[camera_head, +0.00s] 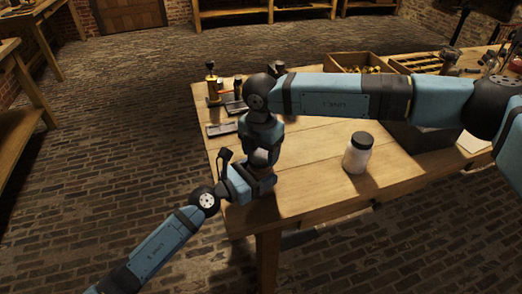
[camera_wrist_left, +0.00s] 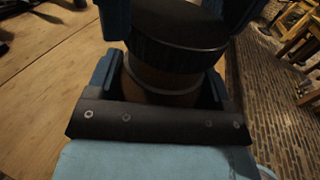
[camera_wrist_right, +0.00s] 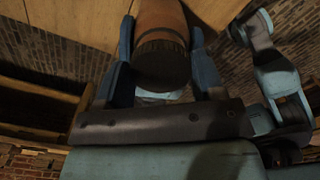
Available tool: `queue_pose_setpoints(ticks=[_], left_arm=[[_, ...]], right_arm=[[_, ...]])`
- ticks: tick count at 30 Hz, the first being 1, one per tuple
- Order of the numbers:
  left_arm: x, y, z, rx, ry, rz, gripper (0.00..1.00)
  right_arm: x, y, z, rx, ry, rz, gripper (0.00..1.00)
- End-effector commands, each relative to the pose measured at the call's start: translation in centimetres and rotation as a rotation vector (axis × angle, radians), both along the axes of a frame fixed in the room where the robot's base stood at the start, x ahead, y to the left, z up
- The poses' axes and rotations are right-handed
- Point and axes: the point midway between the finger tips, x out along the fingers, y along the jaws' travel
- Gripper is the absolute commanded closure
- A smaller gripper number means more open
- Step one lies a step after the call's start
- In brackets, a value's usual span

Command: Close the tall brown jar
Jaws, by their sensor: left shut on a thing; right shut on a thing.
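The brown jar (camera_wrist_left: 160,88) is upright between the fingers of my left gripper (camera_wrist_left: 160,85), which is shut on its body. A dark ribbed lid (camera_wrist_left: 178,45) sits at the top of the jar; whether it is fully seated I cannot tell. My right gripper (camera_wrist_right: 162,65) is shut on the lid, which shows dark in the right wrist view (camera_wrist_right: 162,68) with the brown jar body (camera_wrist_right: 160,18) beyond it. In the head view both grippers meet near the table's left front, and they hide most of the jar.
A white jar with a black lid (camera_head: 357,153) stands on the wooden table (camera_head: 310,185) to the right. A dark grey box (camera_head: 425,138) lies behind it under my right arm. Small items and wooden trays (camera_head: 360,65) stand at the back. The table's front middle is clear.

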Motion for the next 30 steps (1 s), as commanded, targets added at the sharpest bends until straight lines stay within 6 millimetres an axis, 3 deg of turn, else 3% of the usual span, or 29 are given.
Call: queue_pose_setpoints(ticks=[17, 18, 20, 23, 30], left_arm=[[0.0, 0.0, 0.0, 0.0, 0.0, 0.0, 0.69], [0.0, 0.0, 0.0, 0.0, 0.0, 0.0, 0.93], [0.0, 0.0, 0.0, 0.0, 0.0, 0.0, 0.93], [0.0, 0.0, 0.0, 0.0, 0.0, 0.0, 0.93], [0.0, 0.0, 0.0, 0.0, 0.0, 0.0, 0.93]], right_arm=[[0.0, 0.0, -1.2, -0.001, 0.001, -0.001, 0.59], [0.0, 0.0, -1.1, 0.0, 0.0, -0.002, 0.59], [0.0, 0.0, -1.1, 0.0, 0.0, -0.018, 0.59], [-0.1, 0.0, -1.1, 0.0, 0.001, -0.118, 0.59], [-0.3, -0.1, -1.2, 0.0, 0.003, -0.631, 0.59]])
